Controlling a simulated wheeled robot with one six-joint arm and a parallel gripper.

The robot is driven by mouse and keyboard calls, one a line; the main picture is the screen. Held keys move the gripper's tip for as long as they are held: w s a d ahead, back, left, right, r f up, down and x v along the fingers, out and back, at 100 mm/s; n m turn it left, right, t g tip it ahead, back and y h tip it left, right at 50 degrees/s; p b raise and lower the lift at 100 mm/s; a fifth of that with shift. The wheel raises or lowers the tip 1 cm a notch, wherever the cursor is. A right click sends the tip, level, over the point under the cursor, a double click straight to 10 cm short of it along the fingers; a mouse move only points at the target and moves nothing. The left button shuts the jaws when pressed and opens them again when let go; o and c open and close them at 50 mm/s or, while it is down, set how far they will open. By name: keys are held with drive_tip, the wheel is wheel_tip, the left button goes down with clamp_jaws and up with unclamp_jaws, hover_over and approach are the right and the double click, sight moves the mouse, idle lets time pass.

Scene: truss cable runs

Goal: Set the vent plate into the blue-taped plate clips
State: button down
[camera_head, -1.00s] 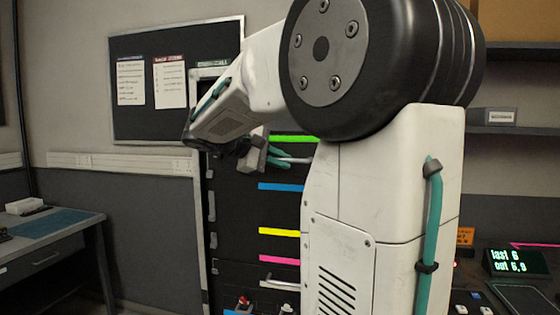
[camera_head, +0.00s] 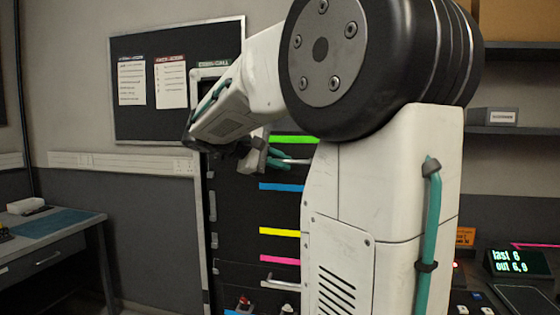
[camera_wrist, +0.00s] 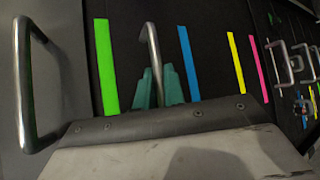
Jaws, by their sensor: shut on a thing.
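My gripper (camera_wrist: 158,84) has teal fingers shut on a bent metal handle (camera_wrist: 152,45), between the green tape and the blue tape in the wrist view. The head view shows my gripper (camera_head: 278,160) at the dark rack front, with the pale handle bar (camera_head: 297,161) in it. The blue tape (camera_head: 281,187) is a strip just below the gripper; it also shows in the wrist view (camera_wrist: 188,62), right of the fingers. I cannot make out the outline of the vent plate or the clips by the blue tape, nor tell whether the held handle belongs to the plate.
The dark rack (camera_head: 235,215) also carries green (camera_head: 294,140), yellow (camera_head: 279,232) and pink (camera_head: 279,259) strips. A large metal handle (camera_wrist: 24,85) stands at the wrist view's left. More metal handles (camera_wrist: 290,65) and small fittings are at its right. A desk (camera_head: 50,245) is at left.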

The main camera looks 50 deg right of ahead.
drive_tip(key=shift+d+f, duration=0.1)
drive_tip(key=shift+f, duration=0.65)
idle(1.8)
drive_tip(key=c, duration=1.4)
unclamp_jaws()
drive_tip(key=shift+d, duration=0.1)
drive_tip(key=a+r, duration=0.3)
drive_tip(key=a, duration=1)
drive_tip(key=shift+w, duration=0.15)
drive_tip(key=shift+a+f, duration=0.1)
